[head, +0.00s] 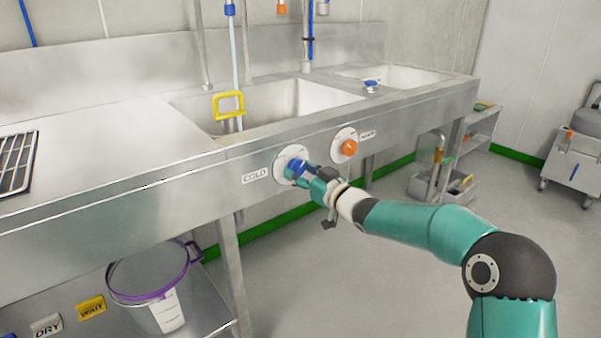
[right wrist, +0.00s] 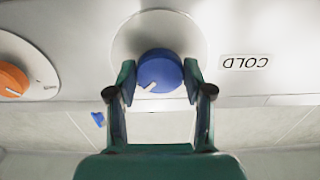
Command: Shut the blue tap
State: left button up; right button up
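The blue tap (head: 297,167) is a round knob on a white dial on the sink's front panel, beside the COLD label (head: 257,175). In the right wrist view the blue tap (right wrist: 160,72) has a white pointer mark slanting toward the lower left. My right gripper (head: 306,176) is at the tap. In the right wrist view its two fingers (right wrist: 160,82) stand either side of the knob, with a small gap seeming to show at each side. Whether they touch it is hard to tell. My left gripper is not in view.
An orange tap (head: 349,148) on its own dial sits to the right of the blue one. The steel sink (head: 300,100) has two basins. A clear bucket with a purple rim (head: 150,295) stands below at left. The floor in front is clear.

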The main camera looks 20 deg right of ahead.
jog(key=shift+a, duration=0.1)
jog(key=c, duration=0.4)
jog(key=shift+f+n, duration=0.1)
jog(key=shift+n, duration=0.2)
jog(key=n+b, duration=0.2)
jog(key=n, duration=0.1)
jog(key=shift+f, duration=0.1)
jog(key=n+b, duration=0.2)
jog(key=n, duration=0.3)
jog(key=n+b, duration=0.2)
jog(key=n, duration=0.3)
jog(key=shift+f+b, duration=0.1)
jog(key=shift+b, duration=0.3)
jog(key=shift+n+b, duration=0.75)
jog(key=shift+n, duration=1.45)
jog(key=shift+o, duration=0.2)
